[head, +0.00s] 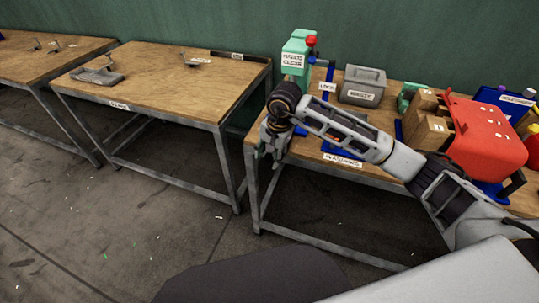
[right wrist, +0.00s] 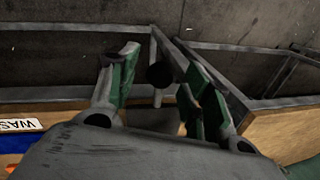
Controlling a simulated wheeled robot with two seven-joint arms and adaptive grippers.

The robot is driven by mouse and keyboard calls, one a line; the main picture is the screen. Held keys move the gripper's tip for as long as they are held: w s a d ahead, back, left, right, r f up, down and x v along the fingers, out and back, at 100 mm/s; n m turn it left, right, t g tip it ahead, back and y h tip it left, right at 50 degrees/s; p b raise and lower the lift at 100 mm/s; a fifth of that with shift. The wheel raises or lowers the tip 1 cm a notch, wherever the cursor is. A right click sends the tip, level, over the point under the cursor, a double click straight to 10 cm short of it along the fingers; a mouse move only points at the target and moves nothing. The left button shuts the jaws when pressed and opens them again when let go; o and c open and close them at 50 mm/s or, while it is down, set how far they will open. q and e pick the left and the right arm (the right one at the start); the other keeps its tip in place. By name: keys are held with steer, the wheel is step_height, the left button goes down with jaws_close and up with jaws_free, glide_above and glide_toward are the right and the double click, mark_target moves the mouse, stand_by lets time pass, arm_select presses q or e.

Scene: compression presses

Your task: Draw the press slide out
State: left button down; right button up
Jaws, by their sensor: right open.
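The green press (head: 297,60) stands at the back left of the right-hand workbench, with a red ball on its lever (head: 311,41). My right gripper (head: 268,152) is in front of it at the bench's left front corner, pointing down. In the right wrist view the right gripper (right wrist: 160,82) is open, its green-padded fingers apart. A dark round knob (right wrist: 158,76) shows between the fingers; I cannot tell whether it belongs to the press slide or whether they touch it. My wrist and forearm hide the press's lower front and the slide. My left gripper is not in view.
The right-hand bench holds a grey box (head: 362,87), a red case (head: 487,140) and cardboard boxes (head: 426,118). The middle bench (head: 165,75) is mostly bare, with small metal fixtures. Floor is clear in front.

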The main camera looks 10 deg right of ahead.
step_height(320, 180, up, 12)
steer(key=s+d, duration=0.1)
steer(key=shift+s+d+f, duration=0.25)
steer(key=shift+s+d, duration=0.05)
stand_by(0.7)
